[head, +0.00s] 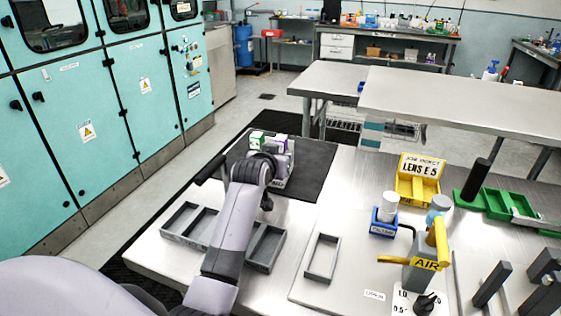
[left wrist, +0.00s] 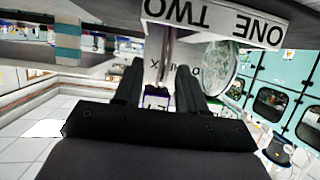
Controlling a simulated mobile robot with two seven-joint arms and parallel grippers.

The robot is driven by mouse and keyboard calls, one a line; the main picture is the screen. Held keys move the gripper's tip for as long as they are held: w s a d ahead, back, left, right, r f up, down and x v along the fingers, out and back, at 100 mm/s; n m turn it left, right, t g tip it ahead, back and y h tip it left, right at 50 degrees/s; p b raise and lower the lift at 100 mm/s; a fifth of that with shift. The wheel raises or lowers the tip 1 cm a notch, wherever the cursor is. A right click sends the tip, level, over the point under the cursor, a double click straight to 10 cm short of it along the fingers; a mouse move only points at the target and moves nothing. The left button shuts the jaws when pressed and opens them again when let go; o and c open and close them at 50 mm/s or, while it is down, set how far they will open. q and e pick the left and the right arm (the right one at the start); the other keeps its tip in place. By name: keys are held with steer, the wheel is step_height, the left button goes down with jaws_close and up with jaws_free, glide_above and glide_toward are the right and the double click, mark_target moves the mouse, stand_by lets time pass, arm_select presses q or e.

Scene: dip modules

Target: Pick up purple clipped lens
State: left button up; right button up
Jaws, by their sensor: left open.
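A white-fronted piece with purple edges (head: 281,143), which looks like the purple clipped lens, stands in a small grey holder (head: 290,165) at the table's far left edge. A green and white piece (head: 257,139) stands left of it. My left gripper reaches this holder in the head view, where my wrist hides its fingers. In the left wrist view my left gripper (left wrist: 157,85) is open, with a purple-edged piece (left wrist: 156,102) showing between its fingers; contact is unclear. A clear round lens (left wrist: 221,58) is beside the fingers. My right gripper is out of view.
A white strip marked ONE and TWO (left wrist: 215,22) shows upside down close to the fingers. Grey trays (head: 265,248) flank my arm on the table. A yellow LENS E-5 holder (head: 418,190), a blue-based white container (head: 384,222) and an AIR tool (head: 425,265) stand right.

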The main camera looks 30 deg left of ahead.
arm_select(q)
steer(key=shift+x, duration=1.2)
steer(key=c, duration=0.7)
steer(key=shift+r, duration=0.1)
